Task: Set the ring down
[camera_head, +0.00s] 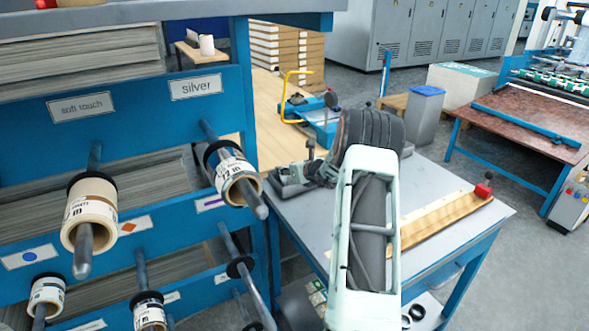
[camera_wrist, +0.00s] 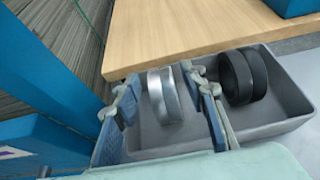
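A silver metal ring (camera_wrist: 164,96) stands on its edge in a grey tray (camera_wrist: 285,128) in the wrist view. My gripper (camera_wrist: 165,92) has one finger on each side of the ring, and a narrow gap shows between the left finger and the ring. Black rings (camera_wrist: 243,76) stand in the tray to the right of that finger. In the head view my gripper (camera_head: 318,172) is low over the tray (camera_head: 288,190) on the grey table; the silver ring cannot be made out there.
A wooden board (camera_wrist: 190,28) lies along the tray's far side. A blue rack (camera_head: 130,125) with rolls on spindles stands at the left. A wooden strip with a red knob (camera_head: 482,188) lies on the table's right side. The table's front right is clear.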

